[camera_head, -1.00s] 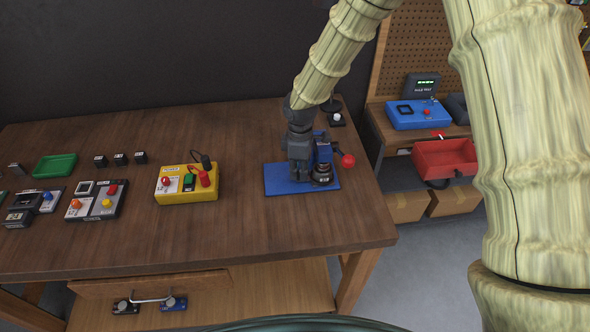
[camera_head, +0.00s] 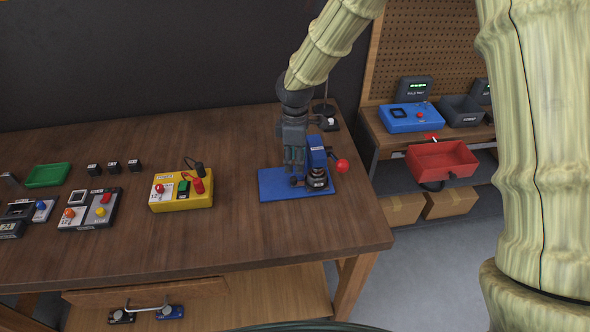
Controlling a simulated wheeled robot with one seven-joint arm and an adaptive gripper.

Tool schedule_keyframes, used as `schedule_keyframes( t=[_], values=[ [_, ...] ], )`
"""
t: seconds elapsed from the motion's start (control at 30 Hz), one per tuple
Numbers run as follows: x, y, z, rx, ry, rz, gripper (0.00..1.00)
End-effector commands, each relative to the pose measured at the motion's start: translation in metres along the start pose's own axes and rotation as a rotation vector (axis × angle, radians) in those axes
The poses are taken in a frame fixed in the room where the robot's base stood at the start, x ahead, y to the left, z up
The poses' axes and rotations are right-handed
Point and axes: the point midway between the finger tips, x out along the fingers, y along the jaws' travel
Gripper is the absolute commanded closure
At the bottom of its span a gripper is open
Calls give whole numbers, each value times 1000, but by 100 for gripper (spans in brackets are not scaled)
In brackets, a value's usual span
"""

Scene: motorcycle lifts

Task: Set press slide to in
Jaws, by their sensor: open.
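A press with a blue upright frame (camera_head: 317,155) stands on a blue base plate (camera_head: 277,185) at the right end of the wooden table. A red ball knob (camera_head: 342,166) sticks out on its right side. A dark round part (camera_head: 317,178) with a small label sits at the foot of the frame. My gripper (camera_head: 296,172) points down just left of the blue frame, above the base plate. It is open. The slide is small and partly hidden by my gripper, so I cannot tell its position or whether my fingers touch it.
A yellow box (camera_head: 181,196) with buttons and plugs stands left of the press on the table (camera_head: 225,238). A grey button panel (camera_head: 90,209), a green tray (camera_head: 48,174) and several small black blocks lie farther left. A red bin (camera_head: 442,161) is on the right beyond the table edge.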

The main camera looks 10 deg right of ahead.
Motion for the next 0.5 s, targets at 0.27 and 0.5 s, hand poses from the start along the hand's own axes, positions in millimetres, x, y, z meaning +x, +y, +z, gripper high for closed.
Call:
schedule_keyframes(
  t=[0.27,0.5],
  values=[
    [-40,1,1,1,0,1,60],
    [-51,0,1,1,0,-1,60]
  ],
)
